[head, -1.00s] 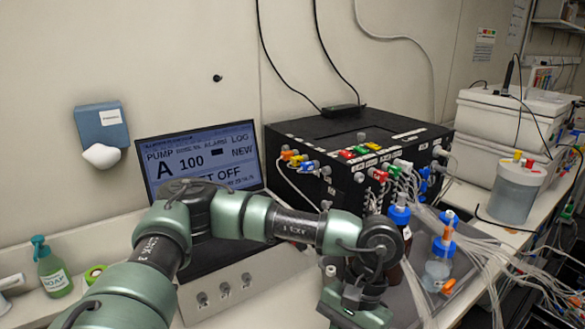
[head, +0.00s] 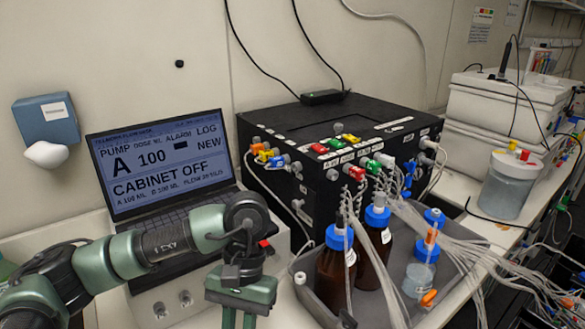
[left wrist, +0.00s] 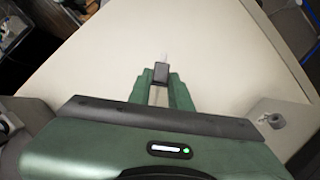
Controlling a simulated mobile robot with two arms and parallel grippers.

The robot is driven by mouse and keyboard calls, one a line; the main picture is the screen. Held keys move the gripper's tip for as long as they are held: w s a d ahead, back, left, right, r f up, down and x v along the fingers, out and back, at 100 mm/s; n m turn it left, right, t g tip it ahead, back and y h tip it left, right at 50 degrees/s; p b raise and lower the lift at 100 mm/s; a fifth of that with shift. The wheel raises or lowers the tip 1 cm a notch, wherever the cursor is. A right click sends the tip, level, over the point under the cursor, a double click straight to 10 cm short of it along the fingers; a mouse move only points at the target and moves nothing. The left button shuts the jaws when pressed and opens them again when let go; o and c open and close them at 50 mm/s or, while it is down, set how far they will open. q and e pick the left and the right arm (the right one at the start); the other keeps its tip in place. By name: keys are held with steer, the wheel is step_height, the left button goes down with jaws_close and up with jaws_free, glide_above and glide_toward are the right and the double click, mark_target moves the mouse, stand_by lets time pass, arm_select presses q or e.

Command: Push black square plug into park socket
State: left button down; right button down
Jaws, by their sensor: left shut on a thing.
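My left gripper (head: 238,318) points down in front of the black cabinet, its fingertips cut off by the bottom edge of the head view. In the left wrist view the gripper (left wrist: 160,90) is shut on a small black square plug (left wrist: 161,72), with a pale tip pointing away from the hand. Bare pale surface lies beyond the plug. Small round sockets sit on a light panel before the laptop, one (head: 185,298) and another (head: 160,310) beside my arm. I cannot tell which is the park socket. My right gripper is not in view.
The black cabinet (head: 290,205) carries coloured connectors and tubes. A grey tray (head: 395,312) with brown bottles (head: 372,255) and a clear bottle (head: 418,275) stands right of my gripper. The laptop (head: 165,170) is behind my arm. A grey round fitting (left wrist: 272,121) shows in the left wrist view.

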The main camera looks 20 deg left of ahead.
mark_target(297, 167)
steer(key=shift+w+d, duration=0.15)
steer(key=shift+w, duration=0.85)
arm_select(q)
steer(key=shift+w, duration=0.1)
